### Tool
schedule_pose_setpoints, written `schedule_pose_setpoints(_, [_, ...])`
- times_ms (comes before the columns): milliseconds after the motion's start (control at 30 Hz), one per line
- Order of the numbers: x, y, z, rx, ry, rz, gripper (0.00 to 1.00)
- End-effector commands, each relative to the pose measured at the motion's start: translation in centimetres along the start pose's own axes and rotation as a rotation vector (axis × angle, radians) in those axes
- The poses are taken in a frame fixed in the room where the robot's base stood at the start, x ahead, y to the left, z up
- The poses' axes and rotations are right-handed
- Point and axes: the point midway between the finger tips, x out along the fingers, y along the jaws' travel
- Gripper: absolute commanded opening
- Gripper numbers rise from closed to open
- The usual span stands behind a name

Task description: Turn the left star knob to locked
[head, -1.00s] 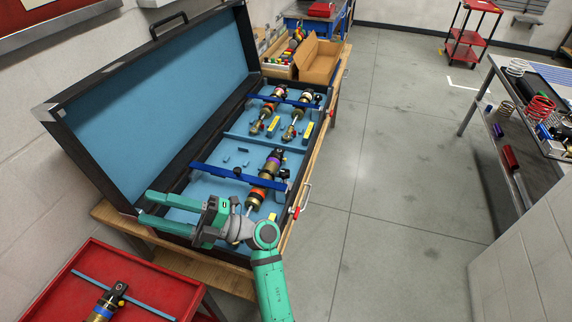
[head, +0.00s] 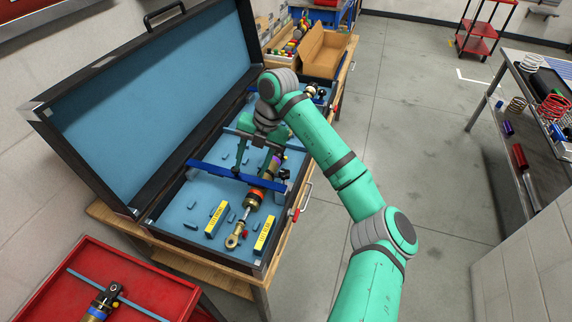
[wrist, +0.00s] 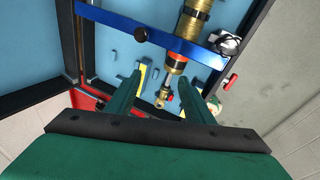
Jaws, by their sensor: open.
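A dark knob (wrist: 141,34) sits on the blue clamp bar (wrist: 105,23), left of the shock, in the wrist view. In the head view the left side of this bar (head: 208,173) shows, but one of my fingers largely covers the knob's area. A second, dark and silvery knob (wrist: 228,44) is right of the shock; its turn position is unclear. My gripper (head: 257,165) is open above the case near the bar, its fingers spread. In the wrist view the fingertips (wrist: 173,88) lie below the bar, apart from both knobs.
A brass and orange shock (head: 259,196) lies under the bar in the open case, with yellow-labelled blocks (head: 215,220) beside it. The lid (head: 140,100) stands at the left. A red tray (head: 60,285) is in front at left. Floor right of the bench is clear.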

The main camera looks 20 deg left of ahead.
Motion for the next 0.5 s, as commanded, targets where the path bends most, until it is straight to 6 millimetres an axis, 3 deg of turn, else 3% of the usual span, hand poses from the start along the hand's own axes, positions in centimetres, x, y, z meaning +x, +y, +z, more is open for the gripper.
schedule_pose_setpoints(100, [-3.5,-3.3,2.2,0.075,-0.076,-0.149,0.48])
schedule_pose_setpoints(233, [-6.0,-5.5,3.5,0.135,-0.128,-0.248,0.48])
schedule_pose_setpoints(367, [-7.0,-6.5,3.9,0.161,-0.150,-0.291,0.48])
schedule_pose_setpoints(500, [-6.2,-6.9,4.1,0.166,-0.150,-0.297,0.48])
